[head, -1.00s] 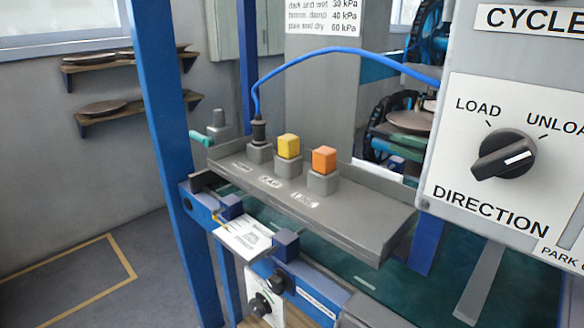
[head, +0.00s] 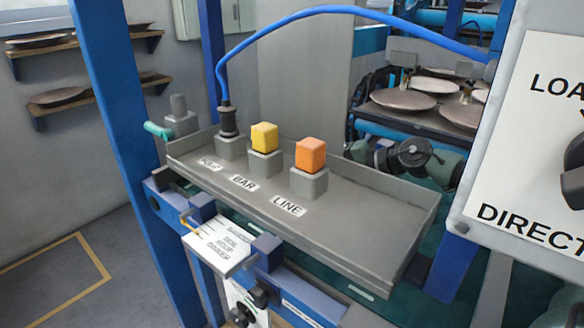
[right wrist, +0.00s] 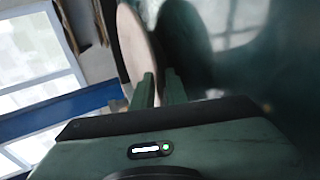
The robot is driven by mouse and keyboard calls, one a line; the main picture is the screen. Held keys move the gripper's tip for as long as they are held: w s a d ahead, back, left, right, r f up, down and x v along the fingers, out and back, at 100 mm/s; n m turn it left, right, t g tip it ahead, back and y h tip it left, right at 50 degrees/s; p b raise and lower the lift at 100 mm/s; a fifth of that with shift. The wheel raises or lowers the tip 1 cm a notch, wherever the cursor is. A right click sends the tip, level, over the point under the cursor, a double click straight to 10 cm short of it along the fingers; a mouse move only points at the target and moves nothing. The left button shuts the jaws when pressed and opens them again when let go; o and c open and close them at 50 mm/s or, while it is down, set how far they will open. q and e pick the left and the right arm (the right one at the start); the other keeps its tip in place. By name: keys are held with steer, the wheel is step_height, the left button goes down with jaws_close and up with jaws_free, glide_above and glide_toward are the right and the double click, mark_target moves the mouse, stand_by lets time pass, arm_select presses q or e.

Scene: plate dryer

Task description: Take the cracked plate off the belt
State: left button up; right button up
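In the right wrist view, the two green fingers of my right gripper (right wrist: 159,88) are close together on the edge of a pale brownish plate (right wrist: 132,42). The plate stands steeply tilted, and its lower edge runs between the fingertips. It looks sharper than the blurred surroundings. I cannot see a crack on it. In the head view, dark green arm parts of mine show behind the console, but no gripper can be made out there. My left gripper is not in view. The dark teal surface below the console may be the belt; it is mostly hidden.
A grey console (head: 340,205) with a yellow button (head: 264,136) and an orange button (head: 311,154) stands in front. A blue cable (head: 330,10) arches over it. Plates (head: 403,99) lie on a rack behind. A control panel (head: 530,130) blocks the right. Wall shelves hold plates (head: 57,96).

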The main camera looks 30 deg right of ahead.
jaws_close()
stand_by(1.4)
steer(key=shift+r, duration=0.15)
